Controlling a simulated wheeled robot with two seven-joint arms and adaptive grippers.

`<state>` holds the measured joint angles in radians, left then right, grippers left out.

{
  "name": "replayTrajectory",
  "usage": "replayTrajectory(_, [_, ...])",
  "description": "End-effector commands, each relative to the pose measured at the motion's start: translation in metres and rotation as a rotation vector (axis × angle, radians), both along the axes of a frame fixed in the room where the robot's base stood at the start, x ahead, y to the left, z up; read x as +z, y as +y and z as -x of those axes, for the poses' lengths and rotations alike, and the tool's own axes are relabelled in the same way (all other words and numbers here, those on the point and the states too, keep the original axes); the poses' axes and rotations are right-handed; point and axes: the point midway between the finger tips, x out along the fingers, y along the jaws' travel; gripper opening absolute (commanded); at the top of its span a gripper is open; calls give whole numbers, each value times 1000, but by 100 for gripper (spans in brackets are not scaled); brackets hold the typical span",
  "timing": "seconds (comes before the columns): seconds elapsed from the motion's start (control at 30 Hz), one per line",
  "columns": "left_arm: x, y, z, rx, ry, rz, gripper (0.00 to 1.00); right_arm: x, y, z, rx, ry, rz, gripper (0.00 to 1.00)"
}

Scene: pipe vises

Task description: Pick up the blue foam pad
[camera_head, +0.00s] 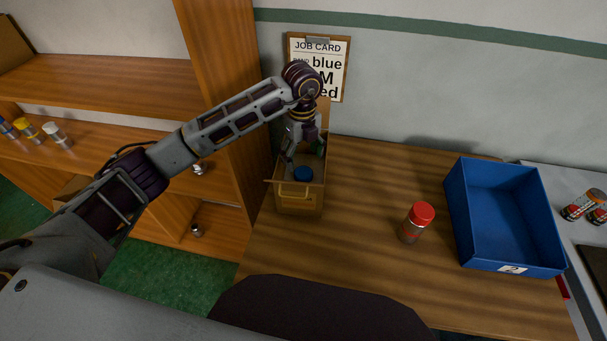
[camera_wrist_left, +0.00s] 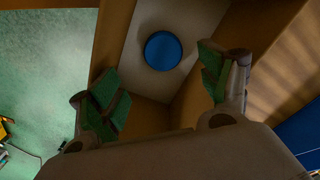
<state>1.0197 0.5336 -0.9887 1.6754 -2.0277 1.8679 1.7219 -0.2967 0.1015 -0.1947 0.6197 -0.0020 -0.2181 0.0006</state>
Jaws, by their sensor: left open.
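The blue foam pad is most likely the round blue piece (camera_head: 303,173) inside the open brown box (camera_head: 297,201), near its front side. In the left wrist view the blue piece (camera_wrist_left: 163,51) appears as a flat disc against a pale surface within the box walls. My right gripper is not in view.
A red-capped jar (camera_head: 417,222) stands on the wooden table (camera_head: 360,190). An empty blue bin (camera_head: 507,222) stands at its right. A job card (camera_head: 319,68) hangs on the wall behind. A wooden shelf (camera_head: 110,85) stands at left. The table between box and jar is clear.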

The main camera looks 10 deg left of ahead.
Motion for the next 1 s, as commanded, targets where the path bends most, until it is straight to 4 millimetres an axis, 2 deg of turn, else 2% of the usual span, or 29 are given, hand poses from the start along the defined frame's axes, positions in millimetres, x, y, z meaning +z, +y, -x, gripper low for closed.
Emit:
replayTrajectory(0.2, [-19, 0, 0, 1, 0, 0, 78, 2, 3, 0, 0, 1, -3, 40])
replayTrajectory(0.73, [-26, -1, -1, 1, -1, 1, 78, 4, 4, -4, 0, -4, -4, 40])
replayTrajectory(1.0, [-53, -2, -6, 0, 1, 0, 78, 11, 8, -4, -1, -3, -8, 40])
